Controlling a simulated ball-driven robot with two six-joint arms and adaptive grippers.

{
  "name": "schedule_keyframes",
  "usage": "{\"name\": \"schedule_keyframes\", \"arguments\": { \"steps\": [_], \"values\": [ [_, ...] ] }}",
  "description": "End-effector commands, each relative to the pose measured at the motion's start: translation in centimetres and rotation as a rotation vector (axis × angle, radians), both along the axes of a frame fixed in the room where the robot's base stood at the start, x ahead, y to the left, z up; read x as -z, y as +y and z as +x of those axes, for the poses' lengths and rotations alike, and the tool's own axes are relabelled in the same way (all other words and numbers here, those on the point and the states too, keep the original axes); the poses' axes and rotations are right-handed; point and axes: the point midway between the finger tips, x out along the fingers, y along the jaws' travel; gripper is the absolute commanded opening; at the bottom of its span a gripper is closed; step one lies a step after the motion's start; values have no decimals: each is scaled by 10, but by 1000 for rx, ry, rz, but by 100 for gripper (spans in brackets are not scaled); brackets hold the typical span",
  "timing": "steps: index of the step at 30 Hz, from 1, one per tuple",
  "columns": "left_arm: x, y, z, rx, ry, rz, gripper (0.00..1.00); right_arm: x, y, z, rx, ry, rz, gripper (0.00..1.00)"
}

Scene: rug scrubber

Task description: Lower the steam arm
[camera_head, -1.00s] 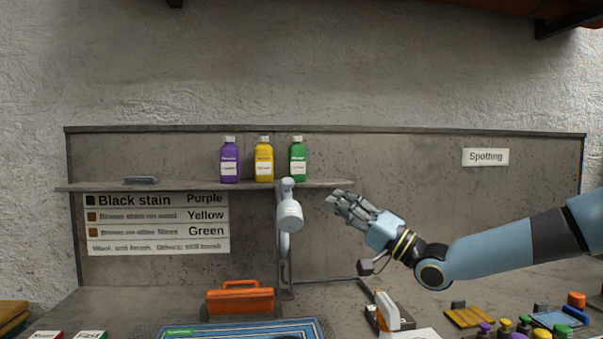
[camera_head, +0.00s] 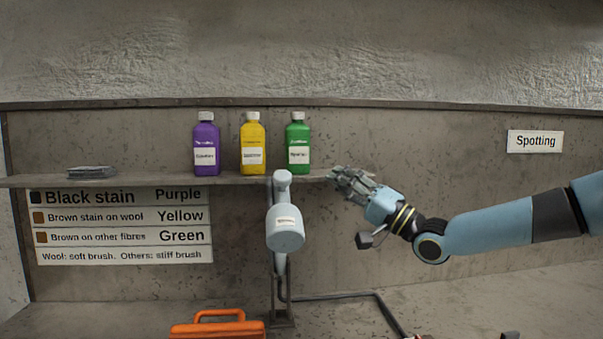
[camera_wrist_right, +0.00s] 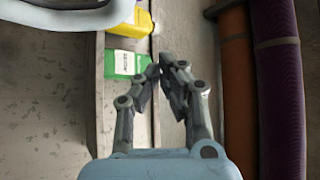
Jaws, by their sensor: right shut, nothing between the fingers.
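The steam arm (camera_head: 285,228) is a pale grey-blue jointed arm with a rounded head, hanging in front of the shelf at the middle of the head view. A pale rounded part (camera_wrist_right: 60,18) at the top left of the right wrist view may be its head. My right gripper (camera_head: 333,174) is shut and empty, to the right of the steam arm and apart from it, near the shelf's right end. Its fingers also show in the right wrist view (camera_wrist_right: 163,65), close to the green bottle in that picture. My left gripper is not in view.
Purple (camera_head: 206,145), yellow (camera_head: 252,145) and green (camera_head: 298,145) bottles stand on the shelf (camera_head: 150,181). A stain chart (camera_head: 120,227) hangs below. An orange-handled case (camera_head: 217,328) sits on the bench. Brown and purple rolls (camera_wrist_right: 280,90) show in the wrist view.

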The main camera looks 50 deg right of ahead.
Motion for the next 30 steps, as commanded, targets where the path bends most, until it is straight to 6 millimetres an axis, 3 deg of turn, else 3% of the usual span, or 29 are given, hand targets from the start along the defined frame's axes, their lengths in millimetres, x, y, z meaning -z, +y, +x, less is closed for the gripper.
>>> {"name": "schedule_keyframes", "arguments": {
  "steps": [14,21,30],
  "values": [
    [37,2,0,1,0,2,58,-38,14,77,1,-9,3,0],
    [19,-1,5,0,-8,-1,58,-22,41,68,-1,0,3,0],
    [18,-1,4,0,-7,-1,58,-16,46,66,0,0,1,0]
  ]
}}
